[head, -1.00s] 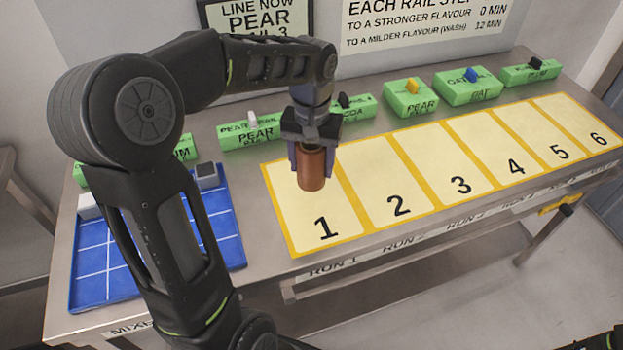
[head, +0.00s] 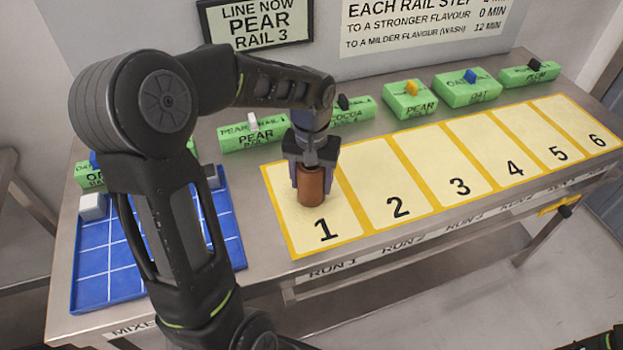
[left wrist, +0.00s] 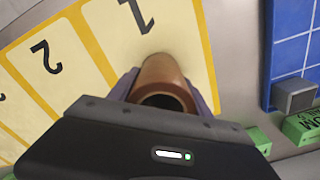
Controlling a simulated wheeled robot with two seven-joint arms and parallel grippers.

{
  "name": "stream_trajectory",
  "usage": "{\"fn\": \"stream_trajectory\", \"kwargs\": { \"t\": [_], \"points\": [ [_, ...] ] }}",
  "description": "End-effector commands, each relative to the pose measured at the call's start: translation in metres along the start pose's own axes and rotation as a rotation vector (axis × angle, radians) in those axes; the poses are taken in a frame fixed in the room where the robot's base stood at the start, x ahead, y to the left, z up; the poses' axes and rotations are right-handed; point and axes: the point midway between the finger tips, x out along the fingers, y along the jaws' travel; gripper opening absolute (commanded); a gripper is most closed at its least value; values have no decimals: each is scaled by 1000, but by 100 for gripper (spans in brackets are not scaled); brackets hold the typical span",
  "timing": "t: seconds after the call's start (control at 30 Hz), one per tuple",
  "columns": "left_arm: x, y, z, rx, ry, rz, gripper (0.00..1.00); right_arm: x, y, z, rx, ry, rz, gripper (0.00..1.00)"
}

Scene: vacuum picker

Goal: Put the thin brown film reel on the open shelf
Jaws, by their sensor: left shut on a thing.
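My left gripper (head: 311,180) is shut on a brown cylinder (head: 311,187), which may be the film reel; it looks more like an upright short roll than a thin one. It is over the yellow panel numbered 1 (head: 345,226), low near the surface; I cannot tell whether it touches. In the left wrist view the brown cylinder (left wrist: 162,82) sits between the fingers, with a dark hollow in its near end. No open shelf can be made out for sure.
Yellow panels numbered 2 (head: 378,180) to 6 lie clear to the right. Several green labelled blocks, such as the PEAR one (head: 409,104), line the back. A blue gridded mat (head: 92,264) with small cubes, one white (head: 92,206), lies at left, partly behind my arm.

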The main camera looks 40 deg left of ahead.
Motion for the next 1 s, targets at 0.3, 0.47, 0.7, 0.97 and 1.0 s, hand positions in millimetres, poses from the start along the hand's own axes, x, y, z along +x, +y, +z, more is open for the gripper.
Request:
{"fn": "stream_trajectory", "kwargs": {
  "t": [0.3, 0.47, 0.7, 0.97, 1.0],
  "points": [
    [3, 0, 0, 0, 0, 0, 71, 2, 0, 0, -1, 1, -1, 0],
    [3, 0, 0, 0, 0, 0, 79, 2, 0, 0, -1, 1, -1, 0],
    [0, 0, 0, 0, 0, 0, 79, 0, 0, 0, 0, 1, -1, 0],
    [-26, 0, -1, 0, 5, 0, 79, 2, 1, 0, -1, 1, -1, 0],
    [-34, 0, -1, 0, 7, 1, 79, 3, 1, 0, -1, 1, -1, 0]
  ]
}}
